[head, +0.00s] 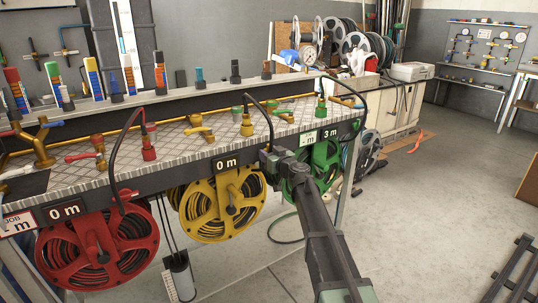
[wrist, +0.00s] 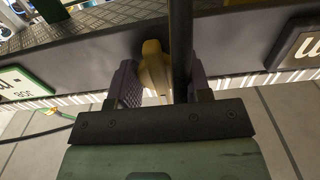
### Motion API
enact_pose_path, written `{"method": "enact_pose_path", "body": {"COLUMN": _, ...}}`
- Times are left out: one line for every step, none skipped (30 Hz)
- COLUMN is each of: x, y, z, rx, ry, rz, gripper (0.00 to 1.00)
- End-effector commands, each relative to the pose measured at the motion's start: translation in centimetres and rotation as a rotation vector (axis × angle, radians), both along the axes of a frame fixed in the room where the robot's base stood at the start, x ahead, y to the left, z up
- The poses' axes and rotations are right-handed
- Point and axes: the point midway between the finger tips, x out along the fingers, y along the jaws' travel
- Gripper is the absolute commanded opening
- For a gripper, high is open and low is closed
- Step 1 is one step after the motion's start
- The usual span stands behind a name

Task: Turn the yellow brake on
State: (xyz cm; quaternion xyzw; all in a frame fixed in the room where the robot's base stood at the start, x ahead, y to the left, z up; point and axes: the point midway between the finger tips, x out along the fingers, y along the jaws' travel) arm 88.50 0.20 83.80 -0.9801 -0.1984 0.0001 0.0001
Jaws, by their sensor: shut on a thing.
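The yellow brake, seen as a short yellow lever (wrist: 153,66) in the wrist view, stands at the edge of the dark bench front. My gripper (wrist: 162,78) is shut on it, one ribbed finger on each side. A black hose (wrist: 180,40) also runs down between the fingers, beside the lever. In the head view my gripper (head: 267,157) is at the bench front, just right of the yellow reel (head: 222,205) and left of the green reel (head: 322,165). The gripper hides the lever there, so I cannot tell its setting.
The red reel (head: 98,248) hangs at the left. Taps and hoses crowd the metal-topped bench (head: 205,140); a black hose arches down beside my gripper. A "0 m" display (head: 227,163) sits above the yellow reel. The floor (head: 420,210) at right is mostly clear.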

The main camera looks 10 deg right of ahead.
Motion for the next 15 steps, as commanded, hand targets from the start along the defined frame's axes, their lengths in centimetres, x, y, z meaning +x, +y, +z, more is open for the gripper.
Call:
{"method": "enact_pose_path", "body": {"x": -0.01, "y": 0.00, "z": 0.00, "rx": 0.001, "ry": 0.000, "rz": 0.000, "gripper": 0.21}}
{"method": "enact_pose_path", "body": {"x": -0.02, "y": -0.01, "z": 0.00, "rx": 0.003, "ry": 0.001, "rz": 0.000, "gripper": 0.21}}
{"method": "enact_pose_path", "body": {"x": -0.02, "y": -0.01, "z": 0.00, "rx": 0.006, "ry": 0.002, "rz": 0.000, "gripper": 0.21}}
{"method": "enact_pose_path", "body": {"x": -0.02, "y": -0.01, "z": 0.00, "rx": 0.009, "ry": 0.004, "rz": 0.000, "gripper": 0.21}}
{"method": "enact_pose_path", "body": {"x": -0.02, "y": -0.01, "z": 0.00, "rx": 0.014, "ry": 0.006, "rz": 0.000, "gripper": 0.21}}
{"method": "enact_pose_path", "body": {"x": -0.02, "y": 0.00, "z": 0.00, "rx": 0.020, "ry": 0.009, "rz": 0.000, "gripper": 0.21}}
{"method": "enact_pose_path", "body": {"x": -0.02, "y": 0.00, "z": 0.00, "rx": 0.029, "ry": 0.012, "rz": 0.000, "gripper": 0.21}}
{"method": "enact_pose_path", "body": {"x": -0.02, "y": 0.00, "z": -0.01, "rx": 0.038, "ry": 0.016, "rz": 0.000, "gripper": 0.21}}
{"method": "enact_pose_path", "body": {"x": -0.02, "y": -0.01, "z": -0.01, "rx": 0.050, "ry": 0.021, "rz": 0.000, "gripper": 0.21}}
{"method": "enact_pose_path", "body": {"x": -0.02, "y": -0.01, "z": -0.01, "rx": 0.063, "ry": 0.026, "rz": 0.000, "gripper": 0.21}}
{"method": "enact_pose_path", "body": {"x": -0.02, "y": -0.01, "z": -0.01, "rx": 0.076, "ry": 0.032, "rz": 0.000, "gripper": 0.21}}
{"method": "enact_pose_path", "body": {"x": -0.03, "y": 0.00, "z": -0.01, "rx": 0.096, "ry": 0.040, "rz": 0.000, "gripper": 0.21}}
{"method": "enact_pose_path", "body": {"x": -0.03, "y": 0.00, "z": -0.01, "rx": 0.112, "ry": 0.047, "rz": 0.000, "gripper": 0.21}}
{"method": "enact_pose_path", "body": {"x": -0.03, "y": 0.00, "z": -0.01, "rx": 0.131, "ry": 0.055, "rz": 0.000, "gripper": 0.21}}
{"method": "enact_pose_path", "body": {"x": -0.03, "y": 0.00, "z": -0.01, "rx": 0.157, "ry": 0.066, "rz": 0.000, "gripper": 0.21}}
